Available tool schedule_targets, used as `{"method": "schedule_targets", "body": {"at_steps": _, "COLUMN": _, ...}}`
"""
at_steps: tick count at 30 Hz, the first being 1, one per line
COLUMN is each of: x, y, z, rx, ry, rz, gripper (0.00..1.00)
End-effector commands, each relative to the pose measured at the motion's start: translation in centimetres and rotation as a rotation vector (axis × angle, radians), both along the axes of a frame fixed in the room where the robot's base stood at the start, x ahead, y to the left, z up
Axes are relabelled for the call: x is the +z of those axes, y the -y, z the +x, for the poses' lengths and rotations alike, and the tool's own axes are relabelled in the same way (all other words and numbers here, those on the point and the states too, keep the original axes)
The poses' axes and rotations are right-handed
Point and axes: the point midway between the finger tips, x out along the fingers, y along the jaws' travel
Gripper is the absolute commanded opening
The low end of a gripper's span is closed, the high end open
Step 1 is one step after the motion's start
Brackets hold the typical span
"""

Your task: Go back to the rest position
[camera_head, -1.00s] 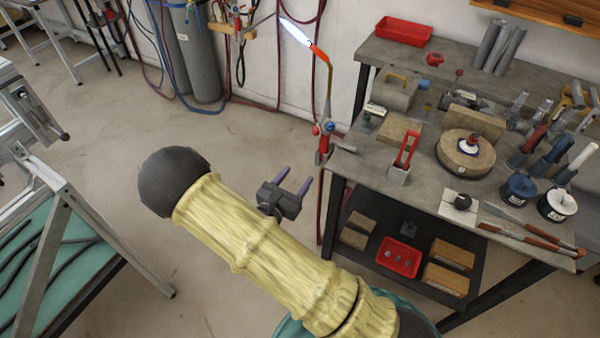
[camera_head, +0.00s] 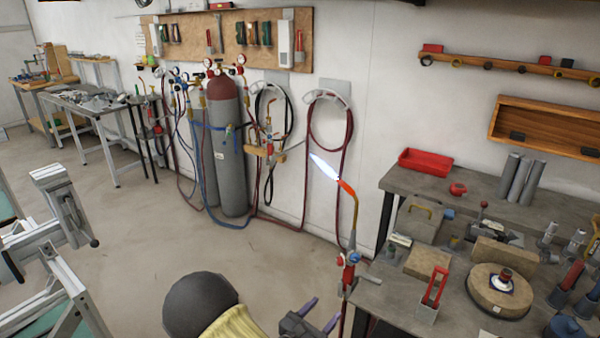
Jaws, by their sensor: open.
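My gripper (camera_head: 318,314) shows at the bottom middle of the head view, with its two purple fingers apart and nothing between them. Beside it, to the left, is the dark rounded joint of my arm, with a yellow sleeve below it. The gripper is over the floor, to the left of the workbench. Most of my arm is cut off by the lower edge of the picture.
A torch (camera_head: 348,225) with a lit flame stands at the left edge of the workbench (camera_head: 455,200), close to my gripper. Gas cylinders (camera_head: 228,155) with hoses stand at the wall. A metal frame (camera_head: 60,285) is at lower left. The floor (camera_head: 140,240) between is clear.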

Motion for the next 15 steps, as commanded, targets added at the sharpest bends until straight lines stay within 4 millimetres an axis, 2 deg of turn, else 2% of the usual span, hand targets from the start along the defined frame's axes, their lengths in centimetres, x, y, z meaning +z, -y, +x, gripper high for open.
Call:
{"method": "schedule_targets", "body": {"at_steps": 5, "x": 2.8, "y": 5.9, "z": -2.8, "rx": -0.301, "ry": -0.009, "rz": 0.179, "gripper": 0.54}}
{"method": "schedule_targets", "body": {"at_steps": 9, "x": 4.5, "y": 10.1, "z": -6.9, "rx": -0.609, "ry": -0.008, "rz": 0.401, "gripper": 0.54}}
{"method": "schedule_targets", "body": {"at_steps": 12, "x": 5.4, "y": 11.6, "z": -10.0, "rx": -0.810, "ry": 0.007, "rz": 0.575, "gripper": 0.54}}
{"method": "schedule_targets", "body": {"at_steps": 15, "x": 6.4, "y": 12.2, "z": -12.7, "rx": -0.995, "ry": 0.039, "rz": 0.761, "gripper": 0.54}}
